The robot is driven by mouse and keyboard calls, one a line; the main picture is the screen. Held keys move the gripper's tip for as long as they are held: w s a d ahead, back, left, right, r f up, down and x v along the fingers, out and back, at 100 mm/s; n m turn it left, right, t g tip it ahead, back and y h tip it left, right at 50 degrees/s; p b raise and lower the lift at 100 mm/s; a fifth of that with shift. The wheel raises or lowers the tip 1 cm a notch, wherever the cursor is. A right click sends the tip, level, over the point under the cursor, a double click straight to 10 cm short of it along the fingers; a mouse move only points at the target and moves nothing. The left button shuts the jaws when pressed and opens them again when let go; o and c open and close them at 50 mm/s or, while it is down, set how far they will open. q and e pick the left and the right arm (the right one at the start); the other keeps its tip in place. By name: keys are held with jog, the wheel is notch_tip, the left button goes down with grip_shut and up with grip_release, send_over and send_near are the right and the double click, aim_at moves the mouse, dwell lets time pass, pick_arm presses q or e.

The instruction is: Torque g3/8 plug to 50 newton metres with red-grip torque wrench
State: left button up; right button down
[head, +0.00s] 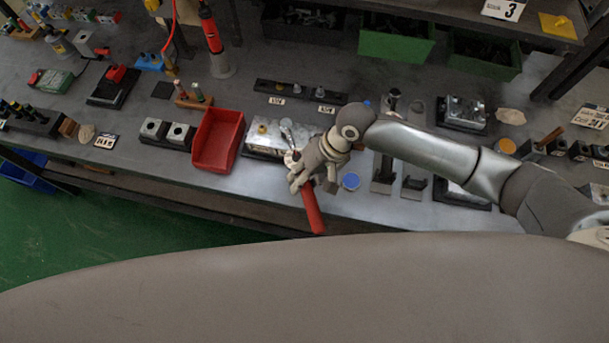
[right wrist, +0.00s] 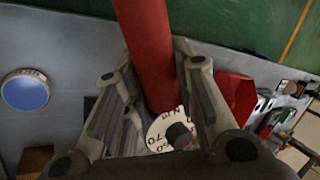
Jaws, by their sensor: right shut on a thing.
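The red-grip torque wrench (head: 313,208) is in my right gripper (head: 300,178), which is shut on it at the front of the bench. Its red grip points toward the bench's front edge in the head view. In the right wrist view the red grip (right wrist: 148,50) passes between the fingers, and a pale dial (right wrist: 172,130) with numbers and "Nm" shows near the palm. A silver valve block (head: 262,150) lies just left of the gripper, with a yellow part (head: 262,128) on top. The wrench's far end and any contact with a plug are unclear. My left gripper is out of view.
A red bin (head: 217,140) stands left of the block. A dark rack (head: 300,92) with labelled sockets or plugs is behind it. A blue disc (head: 351,181) lies right of the gripper. More blocks (head: 463,112) and green bins (head: 396,45) stand farther right and back.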

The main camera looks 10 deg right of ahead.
jog(key=a+p, duration=0.1)
jog(key=a+m+p, duration=0.1)
jog(key=shift+s+a+r+m+t+p, duration=0.15)
jog(key=shift+m+t+p, duration=0.15)
jog(key=shift+t, duration=0.1)
dwell(0.4)
jog(key=shift+a+m+t+p, duration=0.4)
jog(key=shift+a+m+p, duration=0.5)
jog(key=shift+a+p, duration=0.45)
jog(key=shift+w+a+m+t, duration=0.15)
jog(key=shift+a+m+t, duration=0.05)
jog(key=shift+a+m, duration=0.35)
jog(key=shift+w+a+m+t, duration=0.2)
jog(key=shift+a+m, duration=0.25)
jog(key=shift+a, duration=0.15)
